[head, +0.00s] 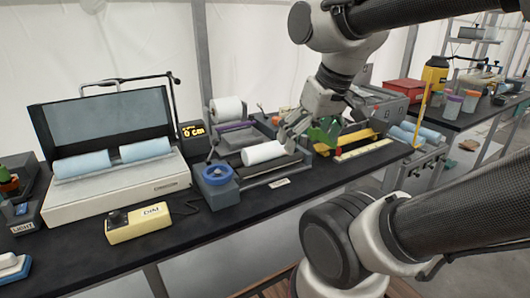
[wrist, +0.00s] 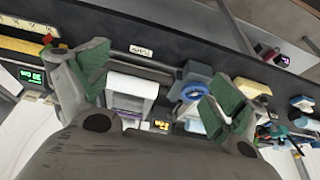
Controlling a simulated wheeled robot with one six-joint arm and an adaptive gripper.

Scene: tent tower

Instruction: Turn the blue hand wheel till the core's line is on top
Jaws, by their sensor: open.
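The blue hand wheel (head: 216,174) sits on a grey block at the left end of a roller stand on the black bench. It also shows in the wrist view (wrist: 188,90), near my right-hand finger. The white core (head: 264,153) lies on the stand to the right of the wheel; in the wrist view the white core (wrist: 132,86) is between my fingers. No line on the core can be made out. My gripper (head: 302,136) is open and empty, with green finger pads, above and to the right of the core, apart from the wheel.
A display reading 0 cm (head: 192,131) and a white roll (head: 227,110) stand behind the stand. A light box (head: 115,190) and a yellow DIM box (head: 138,223) are at left. A yellow strip and ruler (head: 362,149) lie at right.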

